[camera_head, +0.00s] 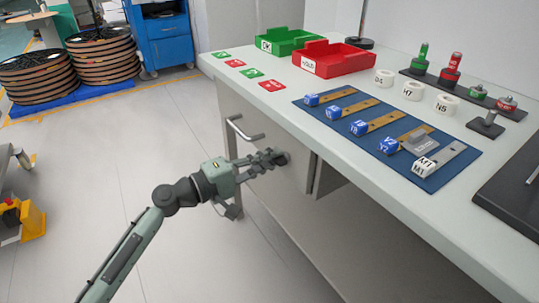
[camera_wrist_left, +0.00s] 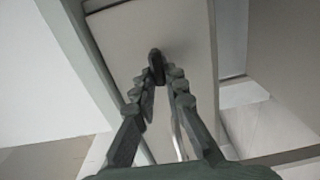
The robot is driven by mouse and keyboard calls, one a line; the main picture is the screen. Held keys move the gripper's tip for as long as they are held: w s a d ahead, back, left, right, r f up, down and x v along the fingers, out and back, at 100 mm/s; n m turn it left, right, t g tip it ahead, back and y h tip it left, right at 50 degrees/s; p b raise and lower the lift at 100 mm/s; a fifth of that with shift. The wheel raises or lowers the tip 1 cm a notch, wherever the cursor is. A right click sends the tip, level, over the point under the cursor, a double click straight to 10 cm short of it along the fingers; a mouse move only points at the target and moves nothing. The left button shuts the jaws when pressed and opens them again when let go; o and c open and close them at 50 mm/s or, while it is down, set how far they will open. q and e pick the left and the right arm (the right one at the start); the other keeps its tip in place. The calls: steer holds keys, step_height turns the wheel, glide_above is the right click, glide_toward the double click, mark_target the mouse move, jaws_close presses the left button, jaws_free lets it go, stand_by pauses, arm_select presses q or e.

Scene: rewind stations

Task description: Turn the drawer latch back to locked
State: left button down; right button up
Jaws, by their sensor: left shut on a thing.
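The drawer latch (camera_head: 283,158) is a small dark knob on the grey drawer front (camera_head: 285,138), below the table edge. My left gripper (camera_head: 272,158) reaches it from the left, and its fingers are shut on the latch. In the left wrist view the latch (camera_wrist_left: 155,62) is a dark, elongated piece between the tips of my left gripper (camera_wrist_left: 162,78), against the pale panel. The fingers hide part of it, so I cannot tell its exact angle. The drawer's bar handle (camera_head: 240,130) is left of the latch, apart from the gripper. My right gripper is not in view.
The white tabletop (camera_head: 400,206) overhangs the drawer. On it are a green bin (camera_head: 285,40), a red bin (camera_head: 335,60) and a blue mat (camera_head: 440,180) with labelled blocks. A dark gap (camera_head: 317,172) shows right of the drawer front.

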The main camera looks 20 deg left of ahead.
arm_select(q)
steer(key=shift+n, duration=0.3)
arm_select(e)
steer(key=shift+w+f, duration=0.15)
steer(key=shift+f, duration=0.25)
arm_select(q)
steer(key=c, duration=1.6)
jaws_free()
steer(key=shift+o, duration=0.2)
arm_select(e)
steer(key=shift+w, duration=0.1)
arm_select(q)
steer(key=v, duration=1.2)
steer(key=shift+f, duration=0.1)
